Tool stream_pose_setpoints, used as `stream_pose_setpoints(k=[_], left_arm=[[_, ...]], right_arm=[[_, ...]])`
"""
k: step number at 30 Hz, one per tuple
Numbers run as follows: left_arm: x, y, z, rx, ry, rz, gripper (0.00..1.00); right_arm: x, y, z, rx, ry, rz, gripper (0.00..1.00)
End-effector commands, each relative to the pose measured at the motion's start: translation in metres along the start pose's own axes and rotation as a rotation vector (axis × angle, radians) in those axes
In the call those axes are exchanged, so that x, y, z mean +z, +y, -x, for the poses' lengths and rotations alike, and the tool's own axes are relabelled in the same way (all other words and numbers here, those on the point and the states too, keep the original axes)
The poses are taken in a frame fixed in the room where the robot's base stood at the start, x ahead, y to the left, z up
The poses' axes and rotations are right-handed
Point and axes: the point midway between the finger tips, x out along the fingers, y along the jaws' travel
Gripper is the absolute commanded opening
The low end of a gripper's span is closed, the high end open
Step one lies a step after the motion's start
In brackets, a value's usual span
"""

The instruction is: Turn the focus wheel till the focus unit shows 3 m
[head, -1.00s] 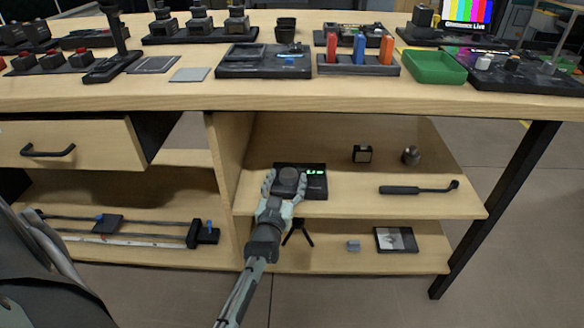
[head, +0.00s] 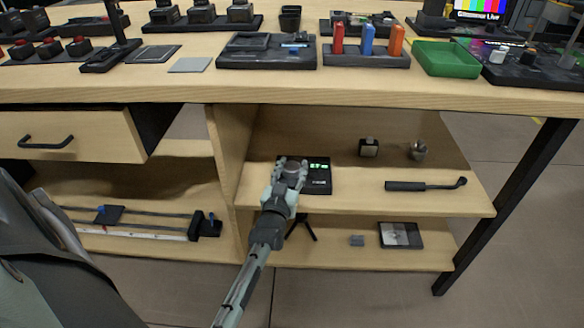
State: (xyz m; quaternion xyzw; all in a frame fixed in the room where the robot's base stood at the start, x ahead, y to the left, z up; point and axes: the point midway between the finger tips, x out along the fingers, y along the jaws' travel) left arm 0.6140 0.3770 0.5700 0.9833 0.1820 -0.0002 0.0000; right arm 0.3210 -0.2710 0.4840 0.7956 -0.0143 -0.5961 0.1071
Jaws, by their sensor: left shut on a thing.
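The focus unit (head: 319,178) is a black box on the upper shelf under the table. It has a small green lit display (head: 319,165), whose digits are too small and blurred to read. The focus wheel (head: 294,168) is a dark round knob on the left part of the unit. My left gripper (head: 291,172) comes from the front below and is shut on the wheel, with its fingers on either side of it. The gripper hides part of the wheel and the unit's left side. My right gripper is not in view.
On the same shelf lie a black-handled tool (head: 425,185), a small dark box (head: 369,147) and a metal knob-like piece (head: 417,150). The tabletop edge (head: 330,94) overhangs above. A drawer (head: 75,140) stands partly open at left. A small tripod (head: 300,225) is below.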

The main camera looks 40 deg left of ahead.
Motion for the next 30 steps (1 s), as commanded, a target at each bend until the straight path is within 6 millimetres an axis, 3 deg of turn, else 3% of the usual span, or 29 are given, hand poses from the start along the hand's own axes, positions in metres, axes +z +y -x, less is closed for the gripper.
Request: stream_pose_setpoints(k=[18,19,21,24,30], left_arm=[[-0.0008,-0.0006,-0.0007,0.073,0.002,0.000,0.12],[-0.0008,-0.0006,-0.0007,0.073,0.002,0.000,0.44],[-0.0008,-0.0005,-0.0007,0.073,0.002,0.000,0.52],[-0.0007,-0.0003,-0.0006,0.073,0.002,0.000,0.63],[-0.0004,-0.0002,-0.0003,0.074,0.001,0.000,0.63]], right_arm=[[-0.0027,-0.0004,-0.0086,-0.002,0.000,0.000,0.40],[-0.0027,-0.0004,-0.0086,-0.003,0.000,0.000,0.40],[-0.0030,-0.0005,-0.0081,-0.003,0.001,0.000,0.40],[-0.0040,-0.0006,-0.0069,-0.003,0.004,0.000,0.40],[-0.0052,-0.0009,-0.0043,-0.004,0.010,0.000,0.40]])
